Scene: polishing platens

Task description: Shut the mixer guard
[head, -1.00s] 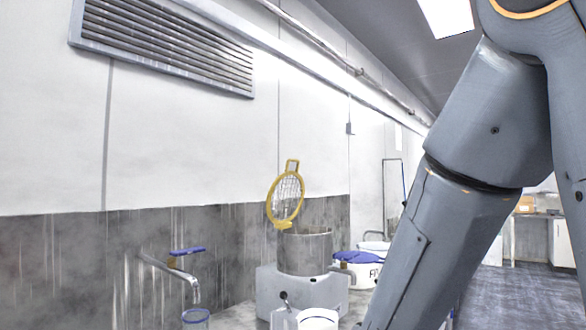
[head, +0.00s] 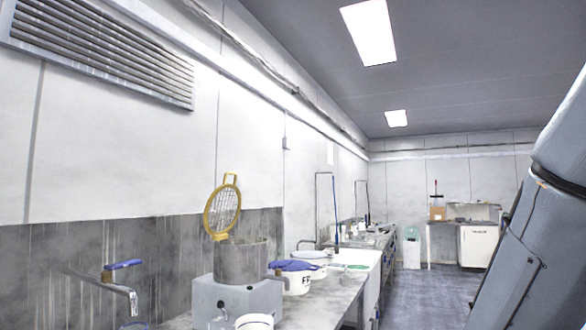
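The mixer (head: 238,296) stands on the bench along the left wall, a grey base with a metal bowl (head: 242,262) on top. Its guard (head: 222,211), a round yellow frame with a wire grid and a handle loop at its top, stands raised, nearly upright, at the bowl's back left edge. The bowl's mouth is uncovered. My arm crosses the right edge of the head view, well apart from the mixer. My gripper is outside the picture.
A tap with a blue lever (head: 124,264) juts from the wall left of the mixer. White tubs (head: 297,282) with blue on top stand right of it. A white container (head: 254,322) is in front. The floor (head: 420,280) to the right is open.

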